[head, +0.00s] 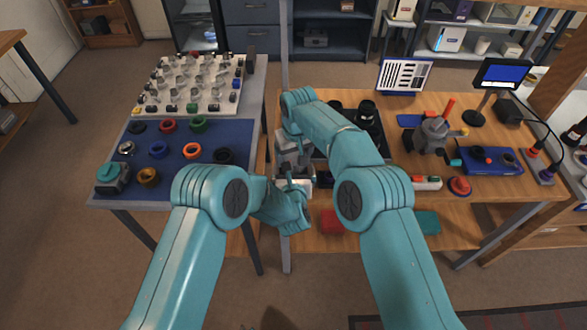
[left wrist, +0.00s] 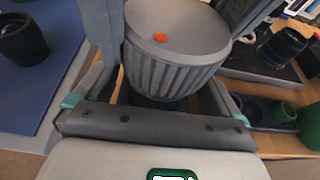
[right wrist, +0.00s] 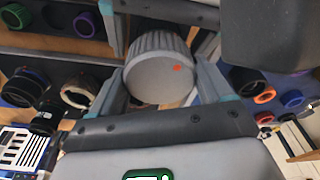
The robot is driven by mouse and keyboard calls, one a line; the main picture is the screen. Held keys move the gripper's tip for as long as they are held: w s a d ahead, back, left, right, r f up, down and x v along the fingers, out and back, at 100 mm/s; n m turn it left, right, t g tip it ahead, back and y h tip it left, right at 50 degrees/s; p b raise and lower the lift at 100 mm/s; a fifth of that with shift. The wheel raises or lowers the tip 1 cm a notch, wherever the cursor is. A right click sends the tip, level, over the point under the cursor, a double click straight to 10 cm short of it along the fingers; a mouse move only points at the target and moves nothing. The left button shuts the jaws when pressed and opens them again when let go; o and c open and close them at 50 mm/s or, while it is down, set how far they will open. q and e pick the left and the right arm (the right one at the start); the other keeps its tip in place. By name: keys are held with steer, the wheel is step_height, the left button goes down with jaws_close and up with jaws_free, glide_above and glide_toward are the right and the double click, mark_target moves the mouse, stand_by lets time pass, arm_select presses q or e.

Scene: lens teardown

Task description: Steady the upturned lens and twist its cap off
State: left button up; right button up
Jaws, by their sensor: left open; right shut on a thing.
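The lens cap is a grey ribbed cylinder with an orange dot on its flat face, seen in the left wrist view (left wrist: 178,55) and right wrist view (right wrist: 158,75). Below it, a dark sliver of lens body (left wrist: 160,101) shows in the left wrist view; most of the lens is hidden. My right gripper (right wrist: 160,60) is shut on the cap, one finger on each side; it also shows in the head view (head: 292,160). My left gripper (left wrist: 160,90) is open, with its fingers apart on either side below the cap. In the head view my arms hide the lens.
A blue mat (head: 180,140) with several coloured rings lies on the left table, behind it a white board (head: 190,84) of small parts.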

arm_select(q)
steer(key=shift+w+f, duration=0.2)
steer(key=shift+w, duration=0.25)
steer(key=c, duration=1.3)
steer(key=shift+c, duration=0.4)
arm_select(e)
steer(key=shift+n, duration=0.6)
steer(key=shift+r, duration=1.05)
steer(key=shift+r, duration=2.5)
arm_select(q)
steer(key=o, duration=1.4)
